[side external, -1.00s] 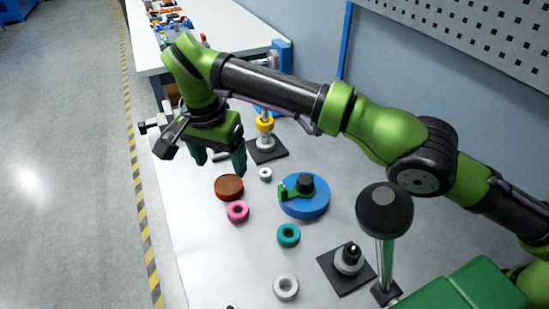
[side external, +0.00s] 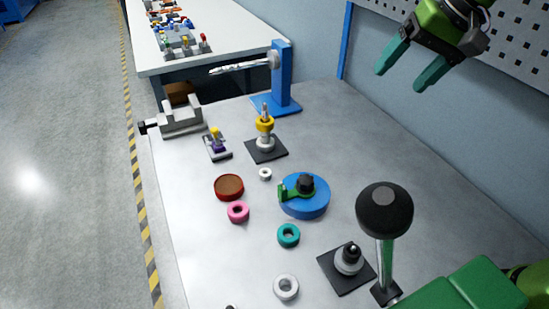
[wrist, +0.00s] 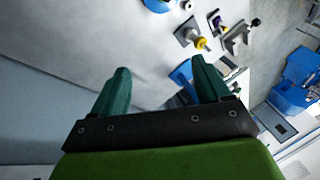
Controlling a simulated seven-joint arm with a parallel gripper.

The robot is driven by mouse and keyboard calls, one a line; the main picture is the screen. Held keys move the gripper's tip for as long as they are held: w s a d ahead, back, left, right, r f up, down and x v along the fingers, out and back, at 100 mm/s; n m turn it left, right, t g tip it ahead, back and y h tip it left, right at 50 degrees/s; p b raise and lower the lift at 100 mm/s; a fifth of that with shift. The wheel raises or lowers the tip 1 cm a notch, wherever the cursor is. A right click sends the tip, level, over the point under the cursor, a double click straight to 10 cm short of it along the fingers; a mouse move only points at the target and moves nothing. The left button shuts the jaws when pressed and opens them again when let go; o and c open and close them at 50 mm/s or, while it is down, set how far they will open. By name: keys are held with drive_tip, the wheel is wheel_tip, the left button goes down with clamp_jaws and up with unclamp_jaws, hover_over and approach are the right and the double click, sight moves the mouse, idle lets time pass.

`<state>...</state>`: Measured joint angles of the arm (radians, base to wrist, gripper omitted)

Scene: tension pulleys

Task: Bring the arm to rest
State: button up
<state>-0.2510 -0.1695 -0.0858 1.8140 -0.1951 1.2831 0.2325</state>
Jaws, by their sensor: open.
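My gripper (side external: 413,66) is at the upper right of the side external view, raised well above the table. Its two green fingers are apart with nothing between them. In the wrist view my gripper (wrist: 158,88) also shows open and empty, with the table far off beyond the fingers. Most of my arm is outside the side external view.
The table (side external: 215,265) holds a blue disc (side external: 315,210) with a green arm, pink (side external: 238,212), teal (side external: 288,235) and white (side external: 286,287) rings, and a red round dish (side external: 229,187). A blue stand (side external: 285,80), a grey vise (side external: 182,118) and a black-knobbed post (side external: 385,210) stand up.

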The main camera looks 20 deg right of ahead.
drive_tip(key=s+d+f+n+t, duration=0.1)
drive_tip(key=s+d+f+t, duration=0.2)
drive_tip(key=s, duration=0.8)
wheel_tip(320, 180, down, 4)
drive_tip(key=shift+s+d+r+h, duration=0.1)
drive_tip(key=shift+s+d+h, duration=0.2)
drive_tip(key=shift+d, duration=0.85)
drive_tip(key=shift+o, duration=0.5)
drive_tip(key=shift+s+d+f, duration=0.1)
drive_tip(key=shift+s+f, duration=0.15)
drive_tip(key=shift+f, duration=0.15)
